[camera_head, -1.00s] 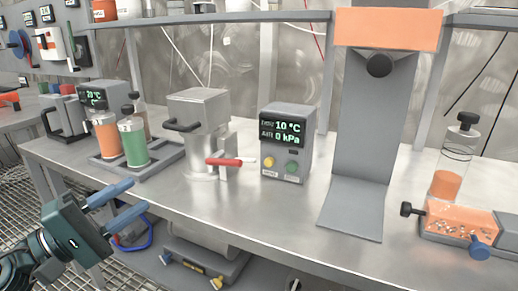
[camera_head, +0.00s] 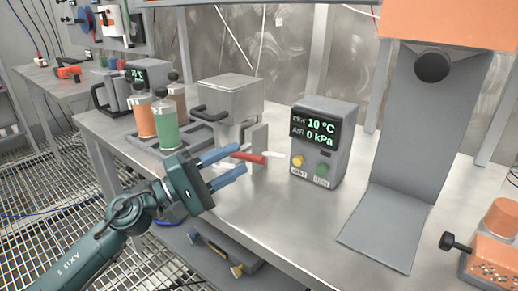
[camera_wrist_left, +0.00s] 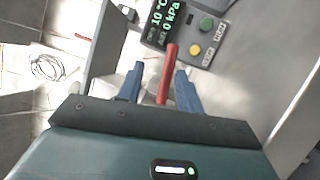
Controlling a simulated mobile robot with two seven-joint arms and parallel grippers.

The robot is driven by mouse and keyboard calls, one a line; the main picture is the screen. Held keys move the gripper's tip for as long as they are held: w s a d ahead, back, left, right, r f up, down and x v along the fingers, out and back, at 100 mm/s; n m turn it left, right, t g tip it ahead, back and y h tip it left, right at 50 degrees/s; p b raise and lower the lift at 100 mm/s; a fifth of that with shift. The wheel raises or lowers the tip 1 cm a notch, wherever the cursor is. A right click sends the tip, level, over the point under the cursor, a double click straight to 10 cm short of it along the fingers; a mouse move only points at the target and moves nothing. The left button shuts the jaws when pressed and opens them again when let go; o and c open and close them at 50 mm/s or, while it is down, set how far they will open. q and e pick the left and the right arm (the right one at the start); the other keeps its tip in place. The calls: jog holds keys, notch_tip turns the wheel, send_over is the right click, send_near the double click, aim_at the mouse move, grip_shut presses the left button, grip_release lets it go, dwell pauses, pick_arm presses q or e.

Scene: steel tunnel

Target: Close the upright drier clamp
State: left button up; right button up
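The upright drier (camera_head: 231,101) is a grey box-topped steel vessel on the bench, left of centre in the head view. Its clamp has a red handle (camera_head: 249,157) that sticks out at the front, roughly level, with a pale tip. My left gripper (camera_head: 240,159) is open, with its two blue fingers pointing at the handle. In the left wrist view the red handle (camera_wrist_left: 167,75) lies between the spread fingers, with gaps on both sides. My right gripper is not in view.
A control box (camera_head: 323,141) reading 10 °C and 0 kPa stands right of the clamp. A rack (camera_head: 203,138) with green and orange canisters (camera_head: 166,125) is to the left. A grey stand (camera_head: 408,150) is to the right. Bench between is clear.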

aim_at(247, 160)
pick_arm(q)
jog(key=x, duration=0.4)
jog(key=f+x, duration=0.1)
jog(key=x, duration=0.1)
jog(key=shift+w+d+f+p, duration=0.1)
jog(key=shift+d+p, duration=0.1)
jog(key=shift+p, duration=0.15)
jog(key=shift+c, duration=0.3)
grip_shut()
